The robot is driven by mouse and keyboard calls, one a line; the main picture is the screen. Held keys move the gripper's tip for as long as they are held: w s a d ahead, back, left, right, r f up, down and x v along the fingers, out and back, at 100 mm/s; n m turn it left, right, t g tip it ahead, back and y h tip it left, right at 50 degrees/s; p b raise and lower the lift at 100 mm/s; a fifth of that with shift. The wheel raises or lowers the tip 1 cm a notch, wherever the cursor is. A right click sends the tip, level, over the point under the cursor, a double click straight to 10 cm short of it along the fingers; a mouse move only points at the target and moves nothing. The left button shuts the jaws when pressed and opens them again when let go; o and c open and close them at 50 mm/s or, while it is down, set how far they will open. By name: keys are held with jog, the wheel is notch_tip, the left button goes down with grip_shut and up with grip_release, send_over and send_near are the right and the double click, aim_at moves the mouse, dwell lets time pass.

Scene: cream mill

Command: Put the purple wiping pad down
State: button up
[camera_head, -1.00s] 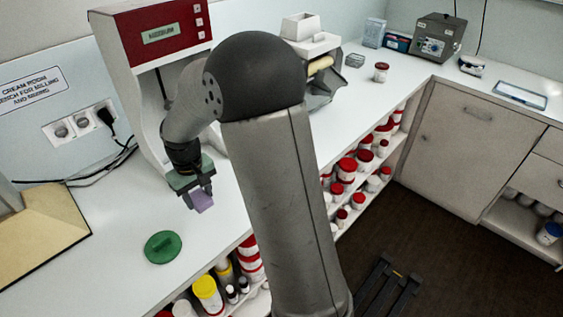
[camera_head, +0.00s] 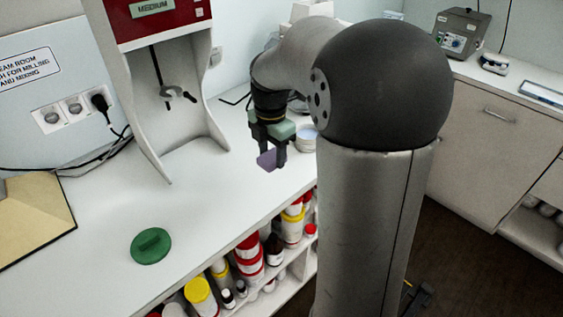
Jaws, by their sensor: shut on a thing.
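My gripper (camera_head: 272,155) is shut on the purple wiping pad (camera_head: 266,160). The pad hangs below the fingers, tilted, over the white bench (camera_head: 195,205) to the right of the mixing machine. I cannot tell exactly how far the pad is above the bench top. Part of the pad is hidden by the fingers.
A white mixing machine (camera_head: 182,95) with a red panel stands at the back. A green round lid-like disc (camera_head: 151,246) lies on the bench front. A pale round container (camera_head: 306,138) stands just right of my gripper. Shelves below hold several jars. The bench between disc and gripper is clear.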

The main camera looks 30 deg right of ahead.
jog(key=w+d+f+p, duration=0.1)
jog(key=w+d+f, duration=0.1)
jog(key=w, duration=0.1)
jog(key=w+d+f+p, duration=0.1)
jog(key=w+d+f, duration=0.1)
jog(key=w+f, duration=0.1)
jog(key=w+d+f+p, duration=0.1)
jog(key=w+d+f, duration=0.2)
jog(key=shift+w, duration=0.1)
jog(key=shift+w+d+f, duration=0.15)
jog(key=shift+w+f, duration=0.05)
jog(key=shift+f, duration=0.2)
jog(key=shift+w+d+f, duration=0.1)
jog(key=shift+w+f, duration=0.1)
jog(key=shift+f, duration=0.2)
jog(key=shift+f+p, duration=0.4)
jog(key=shift+f, duration=0.95)
jog(key=shift+f, duration=0.15)
jog(key=shift+f, duration=0.1)
jog(key=o, duration=0.9)
